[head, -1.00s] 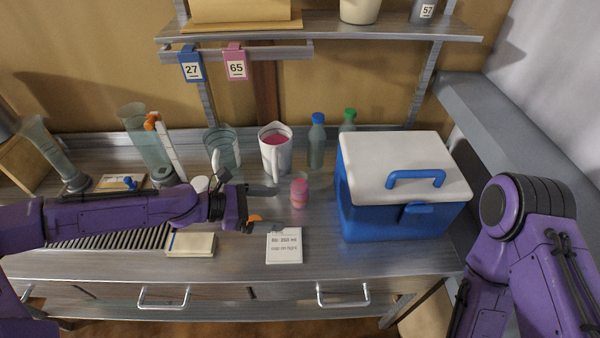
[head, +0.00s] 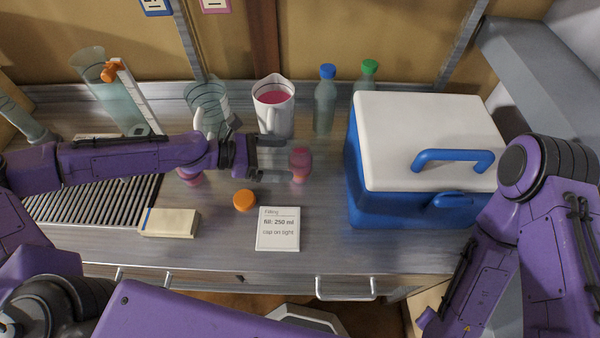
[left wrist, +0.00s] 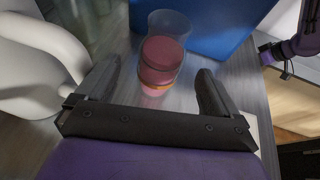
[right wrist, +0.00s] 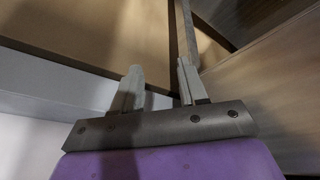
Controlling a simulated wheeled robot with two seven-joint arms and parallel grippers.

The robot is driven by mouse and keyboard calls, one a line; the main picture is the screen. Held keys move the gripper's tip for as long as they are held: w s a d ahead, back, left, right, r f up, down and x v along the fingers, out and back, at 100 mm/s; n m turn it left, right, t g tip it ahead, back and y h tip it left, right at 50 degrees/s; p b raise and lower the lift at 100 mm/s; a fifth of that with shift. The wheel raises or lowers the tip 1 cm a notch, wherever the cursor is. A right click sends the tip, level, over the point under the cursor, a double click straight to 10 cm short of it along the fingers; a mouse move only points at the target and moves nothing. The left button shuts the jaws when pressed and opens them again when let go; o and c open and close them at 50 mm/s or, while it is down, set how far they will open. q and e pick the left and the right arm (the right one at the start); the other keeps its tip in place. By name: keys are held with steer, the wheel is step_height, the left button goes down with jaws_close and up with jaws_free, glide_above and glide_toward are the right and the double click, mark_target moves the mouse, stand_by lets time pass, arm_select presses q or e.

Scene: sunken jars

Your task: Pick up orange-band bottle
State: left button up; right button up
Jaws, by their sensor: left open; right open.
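The orange-band bottle (head: 300,166) is a small clear bottle with pink contents, standing on the metal bench left of the cooler. In the left wrist view the bottle (left wrist: 160,55) shows pink with a thin orange band low down and a clear round part beyond. My left gripper (head: 276,159) is open, its fingers pointing at the bottle. In the left wrist view the bottle appears between the fingers, slightly beyond their tips; contact cannot be told. My right gripper (right wrist: 159,70) is open and empty, facing a wall and ledge, away from the bottle.
A blue cooler (head: 375,201) with a white lid stands to the right. A white jug (head: 272,108) and a blue-capped bottle (head: 325,103) stand behind. An orange cap (head: 244,200), a label card (head: 278,229) and a cream block (head: 170,223) lie in front. Another pink item (head: 190,178) is partly hidden.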

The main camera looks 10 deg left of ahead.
mark_target(307, 160)
arm_select(q)
steer(key=b+x, duration=0.4)
steer(key=x, duration=0.3)
steer(key=shift+d+f, duration=0.1)
steer(key=shift+d, duration=0.05)
steer(key=shift+w+d, duration=0.15)
steer(key=c, duration=1.3)
